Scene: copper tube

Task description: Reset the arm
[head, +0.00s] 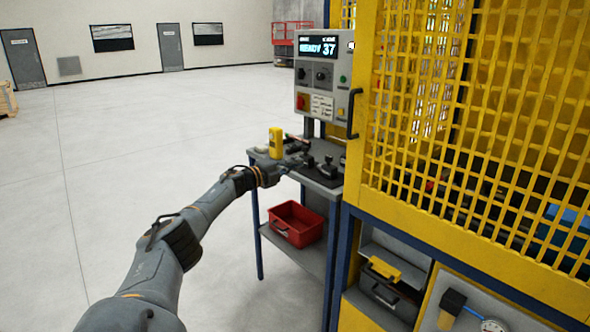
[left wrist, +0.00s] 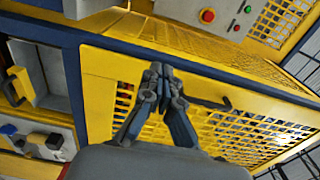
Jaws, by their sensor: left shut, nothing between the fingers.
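My left arm (head: 190,230) reaches from the lower left of the head view to the small grey side table (head: 325,182). My left gripper (head: 299,160) is over this table, beside dark fixtures, and its fingertips are hard to make out there. In the left wrist view my left gripper (left wrist: 157,72) is shut, its fingers together with nothing between them. It points toward the yellow mesh guard of the machine. My right gripper is not in view.
A control panel (head: 322,75) with a lit display stands behind the table. A yellow upright object (head: 275,142) is on the table, and a red bin (head: 297,224) is on its lower shelf. The yellow mesh cage (head: 480,110) fills the right. Open floor (head: 130,130) lies left.

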